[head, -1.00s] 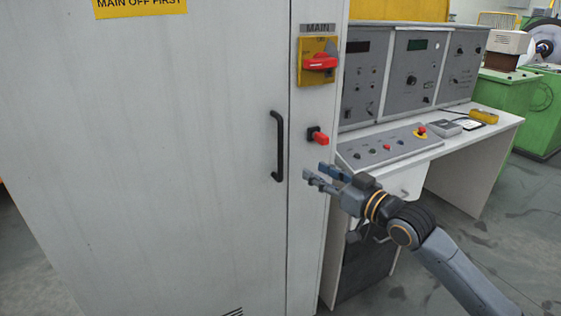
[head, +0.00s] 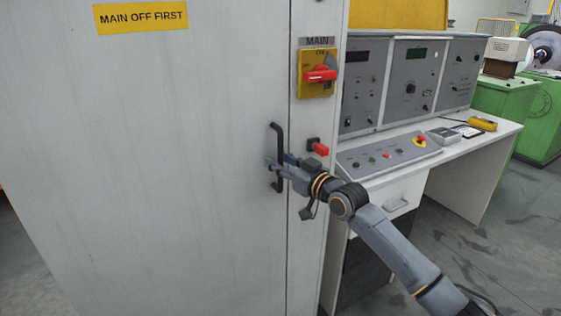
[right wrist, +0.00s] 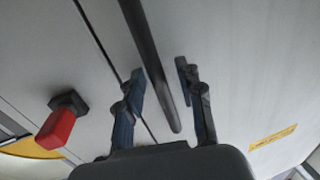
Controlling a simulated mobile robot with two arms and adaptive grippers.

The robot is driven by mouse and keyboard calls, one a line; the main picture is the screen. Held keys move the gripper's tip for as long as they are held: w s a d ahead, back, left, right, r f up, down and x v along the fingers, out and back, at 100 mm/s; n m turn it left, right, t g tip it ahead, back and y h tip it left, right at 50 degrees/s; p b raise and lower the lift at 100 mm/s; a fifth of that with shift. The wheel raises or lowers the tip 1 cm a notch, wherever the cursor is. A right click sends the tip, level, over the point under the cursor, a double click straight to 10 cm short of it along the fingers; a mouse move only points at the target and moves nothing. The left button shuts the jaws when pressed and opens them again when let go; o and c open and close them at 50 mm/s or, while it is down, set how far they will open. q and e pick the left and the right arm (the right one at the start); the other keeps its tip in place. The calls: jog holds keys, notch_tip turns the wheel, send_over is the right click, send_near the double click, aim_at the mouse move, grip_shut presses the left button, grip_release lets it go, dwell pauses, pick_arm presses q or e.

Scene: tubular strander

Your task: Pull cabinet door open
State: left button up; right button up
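The grey-white cabinet door (head: 150,170) fills the left of the head view and looks closed, flush with the frame strip at its right. Its black vertical bar handle (head: 281,142) is near the door's right edge, its middle partly covered by my right gripper (head: 273,163). In the right wrist view, the handle (right wrist: 150,60) runs between the two spread fingers of my right gripper (right wrist: 160,70), with a gap visible on each side. The right gripper is open around the handle. My left gripper is not in view.
Right of the door are a red rotary main switch (head: 320,75) on a yellow plate and a small red knob (head: 320,148), close to my right gripper. A control desk (head: 480,140) with panels stands at the right. A yellow sign (head: 140,17) is on the door.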

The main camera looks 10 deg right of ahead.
jog(key=shift+c, duration=0.2)
grip_shut()
jog(key=shift+s, duration=0.1)
